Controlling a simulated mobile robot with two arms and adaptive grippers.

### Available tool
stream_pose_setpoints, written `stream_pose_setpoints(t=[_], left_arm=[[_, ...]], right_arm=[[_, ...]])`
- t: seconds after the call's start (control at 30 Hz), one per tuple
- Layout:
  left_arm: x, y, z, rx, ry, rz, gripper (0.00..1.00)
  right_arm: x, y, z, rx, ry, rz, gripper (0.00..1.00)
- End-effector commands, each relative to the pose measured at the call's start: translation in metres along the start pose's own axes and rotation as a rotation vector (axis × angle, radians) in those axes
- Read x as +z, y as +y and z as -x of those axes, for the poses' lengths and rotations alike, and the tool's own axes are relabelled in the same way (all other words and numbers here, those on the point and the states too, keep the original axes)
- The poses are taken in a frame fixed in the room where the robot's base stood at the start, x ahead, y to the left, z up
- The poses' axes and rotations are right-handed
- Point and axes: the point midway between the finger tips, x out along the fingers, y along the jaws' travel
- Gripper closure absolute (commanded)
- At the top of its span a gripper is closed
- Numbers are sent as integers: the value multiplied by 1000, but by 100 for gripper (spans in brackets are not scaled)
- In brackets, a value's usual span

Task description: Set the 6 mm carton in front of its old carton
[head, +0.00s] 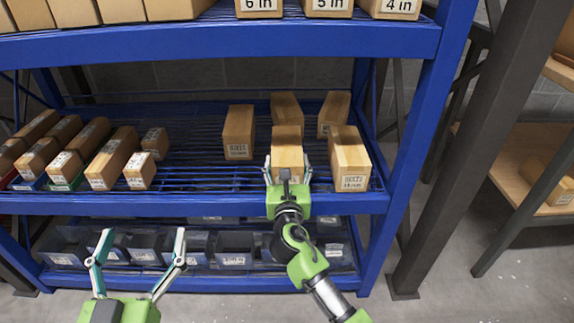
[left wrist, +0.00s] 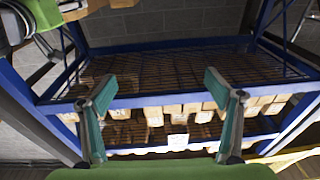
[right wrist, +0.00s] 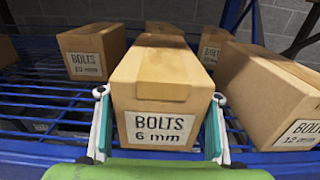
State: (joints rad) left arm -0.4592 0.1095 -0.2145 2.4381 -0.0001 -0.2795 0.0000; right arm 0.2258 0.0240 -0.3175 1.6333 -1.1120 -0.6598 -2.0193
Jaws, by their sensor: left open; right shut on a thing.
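My right gripper (right wrist: 157,125) is shut on the sides of a brown carton labelled BOLTS 6 mm (right wrist: 160,95). The held carton also shows in the head view (head: 288,158), at the front of the middle shelf (head: 200,177). Its label faces the front. Another brown carton top (head: 288,131) shows directly behind it, in line with it; its label is hidden. I cannot tell whether the two touch, or whether the held carton rests on the wire deck. My left gripper (head: 138,245) is open and empty, low in front of the rack.
A BOLTS 12 mm carton (right wrist: 265,95) stands close on the right. Another BOLTS carton (right wrist: 90,52) stands to the left, with bare wire deck before it. More cartons (head: 286,105) stand behind. Blue uprights (head: 425,100) bound the shelf; bins (head: 235,247) sit below.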

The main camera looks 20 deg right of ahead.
Motion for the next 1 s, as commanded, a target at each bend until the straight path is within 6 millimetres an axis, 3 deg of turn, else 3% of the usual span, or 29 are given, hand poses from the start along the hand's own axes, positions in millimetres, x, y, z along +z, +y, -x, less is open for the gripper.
stream_pose_setpoints(t=[0.2, 0.23, 0.3, 0.73, 1.0], left_arm=[[-3, 0, 0, 0, 15, 0, 17], [-4, 0, 0, 1, 18, 0, 17], [-4, 0, 0, 0, 16, 0, 17], [0, 0, 0, 0, -6, 0, 17], [52, -7, 13, -15, -258, -4, 17]], right_arm=[[0, 0, 0, 1, -4, 0, 74], [-2, 0, 0, 0, 0, 0, 36], [-2, 0, 0, 0, 0, 0, 25], [0, 0, 3, 0, 1, 1, 25], [0, 0, 46, 1, 4, 2, 25]])
